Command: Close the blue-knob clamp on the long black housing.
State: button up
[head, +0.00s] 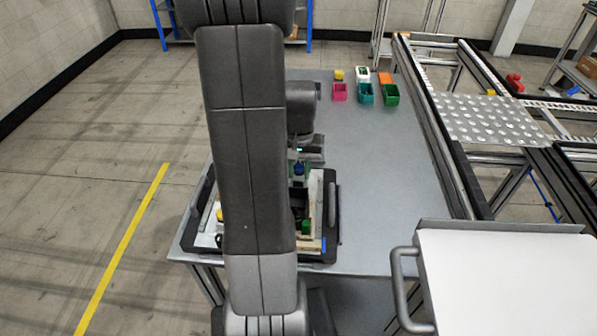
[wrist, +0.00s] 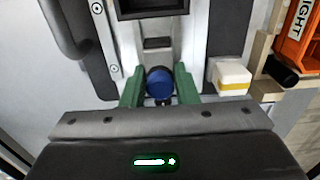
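The clamp's blue knob (wrist: 159,86) is in the lower middle of the wrist view, between the two green fingers of my gripper (wrist: 159,88). The fingers sit close against both sides of it. A dark clamp part (wrist: 157,44) lies just beyond the knob. A black box-like part (wrist: 155,9), seemingly the housing, is cut off at the top edge. In the head view the blue knob (head: 299,168) shows below my gripper (head: 299,163), at the far part of the pallet fixture (head: 316,258). My arm hides much of the fixture there.
A white block with a yellow band (wrist: 232,78) stands right of the fingers. An orange bin (wrist: 302,38) is at the upper right. A black handle (wrist: 68,28) runs along the left. Several small coloured bins, one pink (head: 339,92), stand farther back; the table's right half is clear.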

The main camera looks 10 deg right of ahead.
aim_at(298, 180)
jog(key=shift+s, duration=0.15)
dwell(0.3)
jog(key=shift+s+a, duration=0.2)
jog(key=shift+s, duration=0.4)
jog(key=shift+s+a, duration=0.2)
jog(key=shift+s, duration=0.35)
jog(key=o, duration=0.8)
jog(key=shift+c, duration=0.2)
jog(key=shift+r+p, duration=3.05)
jog(key=shift+r, duration=0.95)
